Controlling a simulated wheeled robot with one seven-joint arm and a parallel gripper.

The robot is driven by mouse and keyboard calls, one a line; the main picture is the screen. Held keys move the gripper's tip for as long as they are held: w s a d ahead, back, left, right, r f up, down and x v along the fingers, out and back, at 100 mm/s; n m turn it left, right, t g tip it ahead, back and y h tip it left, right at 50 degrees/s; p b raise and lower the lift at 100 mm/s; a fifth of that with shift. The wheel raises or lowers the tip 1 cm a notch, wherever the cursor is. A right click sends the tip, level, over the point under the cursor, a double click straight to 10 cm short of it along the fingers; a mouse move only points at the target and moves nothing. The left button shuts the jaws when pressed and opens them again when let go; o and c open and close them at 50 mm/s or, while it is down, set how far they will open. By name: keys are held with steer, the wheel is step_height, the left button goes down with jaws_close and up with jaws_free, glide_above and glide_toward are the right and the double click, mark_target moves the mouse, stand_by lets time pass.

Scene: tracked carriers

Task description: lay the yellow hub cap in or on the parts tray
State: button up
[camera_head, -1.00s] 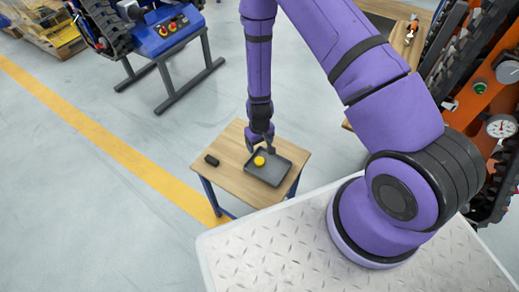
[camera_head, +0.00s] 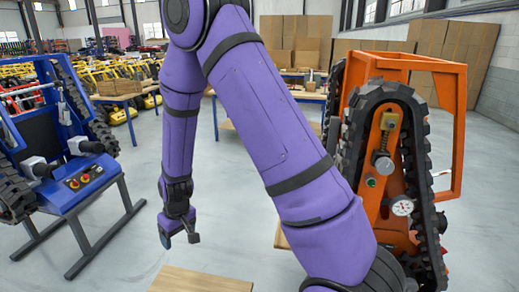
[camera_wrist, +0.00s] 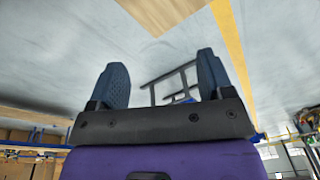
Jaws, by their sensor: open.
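My gripper (camera_head: 179,236) hangs in the air above the far part of a small wooden table (camera_head: 200,281) in the head view. Its two fingers stand apart with nothing between them in the wrist view (camera_wrist: 162,78). Neither the yellow hub cap nor the parts tray shows in the current views. Only the far strip of the tabletop is in the head view, and it is bare. A wooden corner also shows at the top of the wrist view (camera_wrist: 163,12).
A blue tracked carrier (camera_head: 75,175) on a dark stand is at the left. An orange tracked carrier (camera_head: 440,66) stands at the right, near my arm. Open grey floor (camera_head: 110,265) lies between them. Benches and cardboard boxes are farther back.

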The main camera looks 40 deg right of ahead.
steer(key=s+d+r+t, duration=0.15)
steer(key=s+r, duration=0.25)
steer(key=r, duration=0.8)
steer(key=s+d+r+t, duration=0.15)
steer(key=s+r, duration=0.35)
steer(key=r, duration=0.7)
steer(key=s+d+r+m, duration=0.1)
steer(key=s+d+r, duration=0.1)
steer(key=s+r, duration=0.3)
steer(key=s+d+r+h, duration=0.1)
steer(key=s+r, duration=0.5)
steer(key=s, duration=0.7)
steer(key=shift+d+m+t, duration=0.4)
steer(key=shift+d, duration=0.45)
steer(key=shift+c, duration=0.5)
